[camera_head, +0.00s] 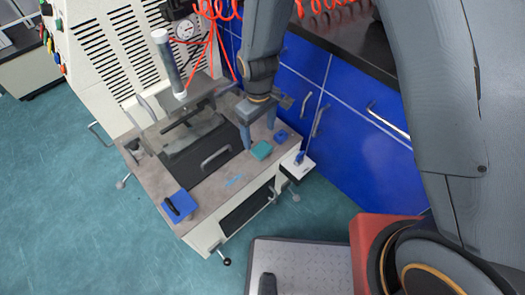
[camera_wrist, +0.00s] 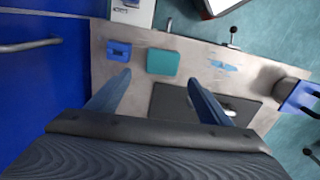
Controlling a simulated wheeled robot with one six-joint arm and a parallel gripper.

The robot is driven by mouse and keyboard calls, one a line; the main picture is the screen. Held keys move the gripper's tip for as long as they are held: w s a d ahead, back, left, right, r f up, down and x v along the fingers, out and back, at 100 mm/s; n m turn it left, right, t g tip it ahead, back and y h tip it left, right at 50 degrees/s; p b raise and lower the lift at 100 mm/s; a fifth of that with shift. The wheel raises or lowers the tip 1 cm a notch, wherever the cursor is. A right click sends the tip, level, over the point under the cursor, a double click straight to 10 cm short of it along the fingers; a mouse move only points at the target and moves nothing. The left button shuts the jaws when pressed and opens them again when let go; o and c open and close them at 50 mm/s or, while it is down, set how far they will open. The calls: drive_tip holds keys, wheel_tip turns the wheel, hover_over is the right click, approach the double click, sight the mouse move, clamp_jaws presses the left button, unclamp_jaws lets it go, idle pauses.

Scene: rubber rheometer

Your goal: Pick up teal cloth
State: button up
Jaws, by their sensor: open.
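The teal cloth (camera_head: 261,151) is a small folded square lying flat on the machine's grey worktop, near its right edge. In the wrist view the teal cloth (camera_wrist: 163,62) lies just beyond the fingertips, between their lines. My gripper (camera_head: 259,133) hangs above the worktop with its two fingers pointing down, close to the cloth. In the wrist view my gripper (camera_wrist: 160,78) has its fingers wide apart with nothing between them. The exact height of the fingertips over the cloth is hard to tell.
A small blue block (camera_head: 281,136) sits beside the cloth. A blue pad with a black handle (camera_head: 181,205) lies at the worktop's front left. A dark panel with a handle (camera_head: 203,158) and a light-blue patch (camera_head: 234,181) are nearby. Blue cabinets (camera_head: 345,140) stand right.

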sight(259, 146)
wheel_tip(259, 146, down, 6)
drive_tip(key=shift+s+f+b, duration=0.1)
drive_tip(key=shift+s+b, duration=0.05)
drive_tip(key=shift+b, duration=0.2)
drive_tip(key=c, duration=1.1)
wheel_tip(259, 146, up, 10)
drive_tip(key=shift+r+p, duration=0.1)
drive_tip(key=shift+p, duration=0.5)
